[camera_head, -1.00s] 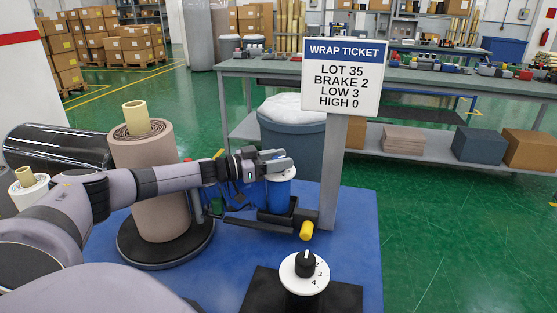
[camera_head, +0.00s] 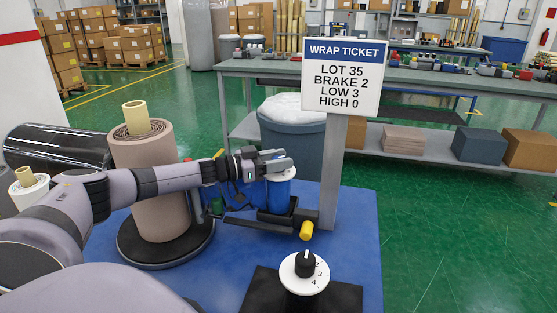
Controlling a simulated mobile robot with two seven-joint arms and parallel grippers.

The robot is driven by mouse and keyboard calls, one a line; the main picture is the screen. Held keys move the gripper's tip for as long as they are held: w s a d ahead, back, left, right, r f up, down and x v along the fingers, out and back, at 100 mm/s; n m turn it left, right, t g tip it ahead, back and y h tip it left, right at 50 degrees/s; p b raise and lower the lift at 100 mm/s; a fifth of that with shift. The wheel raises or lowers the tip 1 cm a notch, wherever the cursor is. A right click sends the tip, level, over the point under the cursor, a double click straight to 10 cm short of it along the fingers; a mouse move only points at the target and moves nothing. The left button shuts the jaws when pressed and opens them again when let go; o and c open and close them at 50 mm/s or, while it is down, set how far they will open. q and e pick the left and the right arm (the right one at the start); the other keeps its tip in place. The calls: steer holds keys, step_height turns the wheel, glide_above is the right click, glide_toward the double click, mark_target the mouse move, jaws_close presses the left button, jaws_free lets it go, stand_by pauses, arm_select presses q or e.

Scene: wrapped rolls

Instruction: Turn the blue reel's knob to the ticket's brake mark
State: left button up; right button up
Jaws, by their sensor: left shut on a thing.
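The blue reel (camera_head: 279,194) stands in a dark holder on the blue table, with a white dial (camera_head: 287,174) on top. My left gripper (camera_head: 281,163) is shut at the top of the reel, on its knob, which the fingers mostly hide. The dial's marks there are too small and covered to read. The ticket (camera_head: 341,76) on a grey post reads LOT 35, BRAKE 2, LOW 3, HIGH 0. My right gripper does not show.
A black knob on a white numbered dial (camera_head: 320,284) stands at the front on a black base. A yellow-tipped lever (camera_head: 306,230) sticks out beside the reel. A brown wrapped roll (camera_head: 160,215) stands on a round black plate at left.

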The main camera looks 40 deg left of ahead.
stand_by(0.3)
arm_select(q)
steer(key=o, duration=1)
steer(key=shift+c, duration=0.2)
step_height(320, 180, up, 20)
steer(key=p, duration=0.5)
